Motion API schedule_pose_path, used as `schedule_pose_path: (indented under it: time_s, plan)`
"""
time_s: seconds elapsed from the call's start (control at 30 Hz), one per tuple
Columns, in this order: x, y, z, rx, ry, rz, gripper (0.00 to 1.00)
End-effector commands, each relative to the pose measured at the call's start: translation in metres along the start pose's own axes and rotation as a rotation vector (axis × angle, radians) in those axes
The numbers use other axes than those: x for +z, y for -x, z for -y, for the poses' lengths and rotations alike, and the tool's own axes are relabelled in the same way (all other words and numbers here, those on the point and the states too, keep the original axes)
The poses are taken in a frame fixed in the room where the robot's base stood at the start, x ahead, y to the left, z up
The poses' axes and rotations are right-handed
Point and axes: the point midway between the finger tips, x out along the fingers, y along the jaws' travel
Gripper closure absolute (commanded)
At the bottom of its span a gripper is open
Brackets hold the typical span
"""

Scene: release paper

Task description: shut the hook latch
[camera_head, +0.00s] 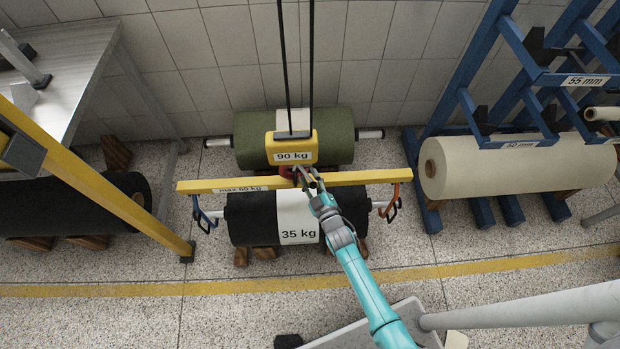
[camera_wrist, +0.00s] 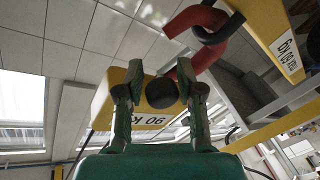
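A red crane hook (camera_head: 287,171) hangs under the yellow 90 kg block (camera_head: 290,149). In the wrist view the hook (camera_wrist: 190,22) curves at the top, with a dark ring passing through it. My gripper (camera_head: 308,177) is close beside the hook, below the block. In the wrist view its two fingers (camera_wrist: 160,72) stand apart, with the knob showing between them. I cannot tell whether they touch it. The latch is too small to read in the head view.
A yellow lifting beam (camera_head: 360,178) marked max 60 kg hangs below the hook, with end hooks and straps. A black 35 kg roll (camera_head: 262,218) lies beneath; a green roll (camera_head: 237,135) lies behind. A blue rack (camera_head: 470,115) with a cream roll (camera_head: 520,165) stands right.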

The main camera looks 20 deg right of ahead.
Motion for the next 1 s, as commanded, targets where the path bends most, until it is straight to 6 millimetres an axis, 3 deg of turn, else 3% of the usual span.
schedule_pose_path:
  time_s: [0.2,0.37,1.0]
  plan:
    - [-0.0001,-0.0004,-0.0001,0.0,0.0,0.0,0.63]
    - [-0.0001,-0.0003,-0.0002,0.0,0.0,0.0,1.0]
    - [-0.0009,0.0015,-0.0041,-0.015,0.073,0.023,1.0]
